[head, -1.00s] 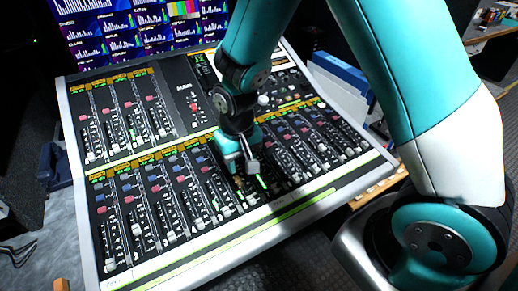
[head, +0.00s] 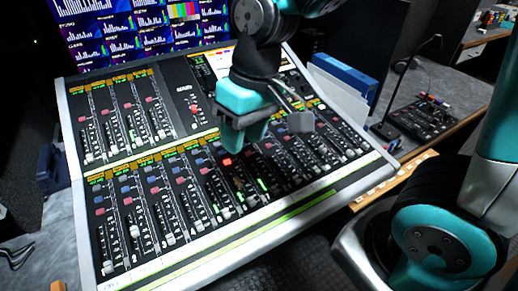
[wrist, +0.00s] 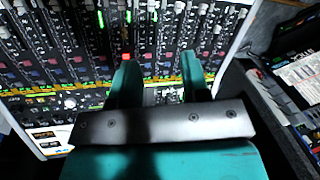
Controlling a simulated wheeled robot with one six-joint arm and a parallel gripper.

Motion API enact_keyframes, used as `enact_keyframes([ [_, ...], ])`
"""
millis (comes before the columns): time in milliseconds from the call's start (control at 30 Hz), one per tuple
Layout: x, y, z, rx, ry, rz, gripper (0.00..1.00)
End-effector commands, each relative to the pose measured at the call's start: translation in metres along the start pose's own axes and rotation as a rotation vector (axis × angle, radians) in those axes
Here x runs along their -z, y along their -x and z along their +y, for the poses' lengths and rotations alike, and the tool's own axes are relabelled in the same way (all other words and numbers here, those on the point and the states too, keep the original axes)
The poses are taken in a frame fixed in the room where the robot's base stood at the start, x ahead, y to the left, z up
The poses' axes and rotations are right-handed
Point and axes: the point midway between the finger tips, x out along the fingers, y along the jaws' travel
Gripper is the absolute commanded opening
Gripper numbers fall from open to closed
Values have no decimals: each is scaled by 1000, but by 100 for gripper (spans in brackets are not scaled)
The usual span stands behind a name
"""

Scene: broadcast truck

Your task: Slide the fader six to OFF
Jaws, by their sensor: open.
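The mixing console (head: 77,175) has an upper and a lower bank of channel strips with pale fader caps. No number for fader six can be read, so I cannot tell its cap for certain. In the lower bank a red button (head: 227,162) is lit, with green-lit slots just below and right of it. My gripper (head: 248,137) is open and empty, raised above the middle of the console, and hides part of it. In the wrist view its two teal fingers (wrist: 160,78) are apart with nothing between them, and the red light shows beside the left finger.
Level-meter screens (head: 140,25) stand behind the console. Blue and white folders (head: 345,78) stand to its right. A small control panel (head: 425,117) with a thin microphone sits on the side desk. The space above the console's left half is clear.

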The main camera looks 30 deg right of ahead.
Motion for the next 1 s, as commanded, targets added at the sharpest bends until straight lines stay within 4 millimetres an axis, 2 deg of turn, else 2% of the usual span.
enact_keyframes([
  [200, -34, 16, -23, 66, 129, 26, 43],
  [400, -56, 24, -37, 105, 211, 41, 43],
  [600, -65, 26, -42, 119, 244, 46, 43],
  [900, -66, 27, -42, 121, 249, 47, 43],
  [1000, -77, 30, -48, 136, 286, 57, 43],
])
